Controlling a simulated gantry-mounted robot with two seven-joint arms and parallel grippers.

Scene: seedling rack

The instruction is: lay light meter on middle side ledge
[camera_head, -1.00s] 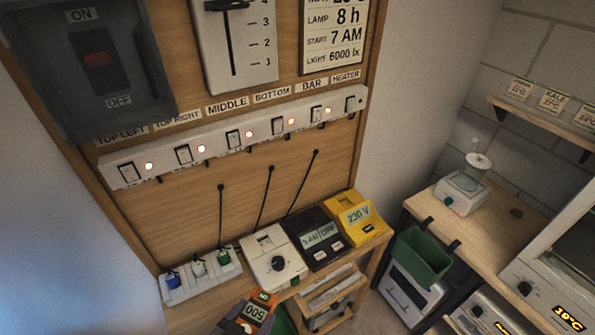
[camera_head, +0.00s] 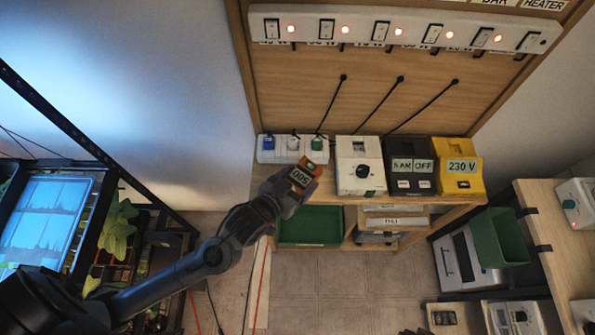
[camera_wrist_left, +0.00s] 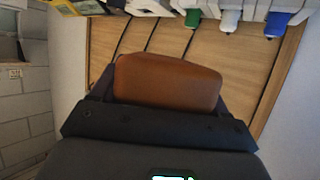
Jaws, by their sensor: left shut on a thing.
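The light meter (camera_head: 301,176) is an orange device with a small display that seems to read 500. My left gripper (camera_head: 294,184) is shut on it and holds it in front of the bench's left part, near the white power strip (camera_head: 292,149). In the left wrist view the orange-brown light meter (camera_wrist_left: 168,82) sits between the dark fingers. The seedling rack (camera_head: 88,228) has a black frame and stands at the far left, partly cut off. I cannot pick out its middle side ledge for certain. My right gripper is not in view.
A white timer box (camera_head: 360,180), a black box (camera_head: 411,182) and a yellow meter (camera_head: 460,180) stand on the wooden bench. A green bin (camera_head: 310,226) sits below. Green leaves (camera_head: 117,220) show at the rack.

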